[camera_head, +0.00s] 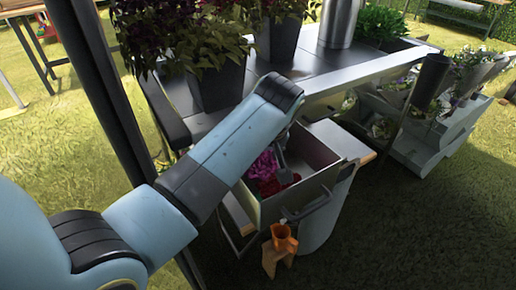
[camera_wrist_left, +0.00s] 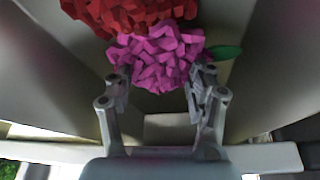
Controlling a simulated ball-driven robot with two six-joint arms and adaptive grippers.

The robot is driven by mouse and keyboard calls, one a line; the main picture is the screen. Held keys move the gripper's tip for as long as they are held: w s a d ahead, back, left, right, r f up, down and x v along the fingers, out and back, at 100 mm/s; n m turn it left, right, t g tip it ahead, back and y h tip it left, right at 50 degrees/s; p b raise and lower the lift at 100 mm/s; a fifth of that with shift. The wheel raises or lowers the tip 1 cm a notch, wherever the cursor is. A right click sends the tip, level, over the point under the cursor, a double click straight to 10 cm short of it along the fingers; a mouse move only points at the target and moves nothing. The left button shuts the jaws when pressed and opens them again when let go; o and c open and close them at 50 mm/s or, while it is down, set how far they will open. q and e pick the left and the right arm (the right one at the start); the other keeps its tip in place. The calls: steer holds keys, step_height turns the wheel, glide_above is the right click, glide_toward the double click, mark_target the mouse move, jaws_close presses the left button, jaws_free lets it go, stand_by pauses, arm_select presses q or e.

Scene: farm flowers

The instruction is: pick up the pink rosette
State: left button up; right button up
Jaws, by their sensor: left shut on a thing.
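The pink rosette (camera_head: 263,165) is in an open grey drawer (camera_head: 318,184) under the table, beside a red rosette (camera_head: 268,188). My left gripper (camera_head: 287,172) reaches down into the drawer from above, and my arm partly hides it. In the left wrist view the pink rosette (camera_wrist_left: 155,52) sits between the two fingertips of my left gripper (camera_wrist_left: 158,84), which is shut on it. A green leaf shows at its right side. The red rosette (camera_wrist_left: 130,14) lies close against it. My right gripper is out of view.
The drawer walls stand close around my left gripper. Potted plants (camera_head: 220,85) stand on the dark table (camera_head: 325,65) above the drawer. An orange object (camera_head: 281,240) is in front of the drawer. Grass lies open at the lower right.

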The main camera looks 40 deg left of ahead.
mark_target(262, 165)
arm_select(q)
step_height(262, 165, up, 14)
steer(key=p, duration=0.2)
steer(key=shift+s+d+p, duration=0.35)
steer(key=shift+d+p, duration=0.05)
steer(key=shift+d, duration=0.05)
steer(key=o, duration=0.4)
steer(key=c, duration=0.4)
steer(key=shift+c, duration=0.4)
